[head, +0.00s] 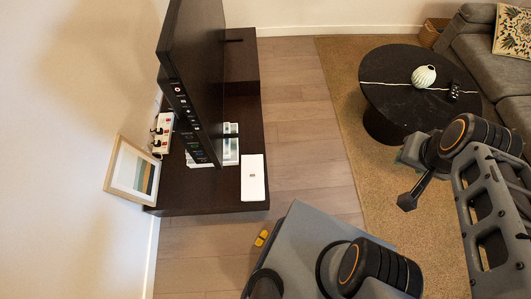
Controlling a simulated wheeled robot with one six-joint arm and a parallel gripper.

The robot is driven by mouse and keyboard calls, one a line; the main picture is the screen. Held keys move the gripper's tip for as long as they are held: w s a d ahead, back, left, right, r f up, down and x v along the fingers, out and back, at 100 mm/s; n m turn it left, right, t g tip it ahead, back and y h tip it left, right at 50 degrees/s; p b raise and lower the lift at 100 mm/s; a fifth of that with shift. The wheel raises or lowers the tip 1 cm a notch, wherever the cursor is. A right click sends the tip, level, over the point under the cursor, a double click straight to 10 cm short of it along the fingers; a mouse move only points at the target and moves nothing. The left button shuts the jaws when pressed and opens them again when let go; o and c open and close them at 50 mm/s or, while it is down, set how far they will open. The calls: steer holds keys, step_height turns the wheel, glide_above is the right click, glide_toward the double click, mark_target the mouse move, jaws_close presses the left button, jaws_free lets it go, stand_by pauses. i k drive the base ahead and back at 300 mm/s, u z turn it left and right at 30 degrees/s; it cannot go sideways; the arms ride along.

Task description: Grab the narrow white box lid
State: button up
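A narrow white box lid (253,178) lies flat on the near right end of the dark TV stand, close to its edge. It has a small dark mark near its middle. My gripper (406,200) is at the end of my arm on the right, over the rug and well apart from the lid. Its fingers show as a dark shape from the side, and I cannot tell whether they are open or shut. Nothing is visibly held.
A TV (196,80) stands on the dark stand (185,198), left of the lid. A framed picture (133,171) and a power strip (163,131) are at the left. Wooden floor (310,140) is clear between stand and rug.

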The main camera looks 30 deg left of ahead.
mark_target(252, 175)
steer(key=i, duration=1.55)
steer(key=u, duration=3.85)
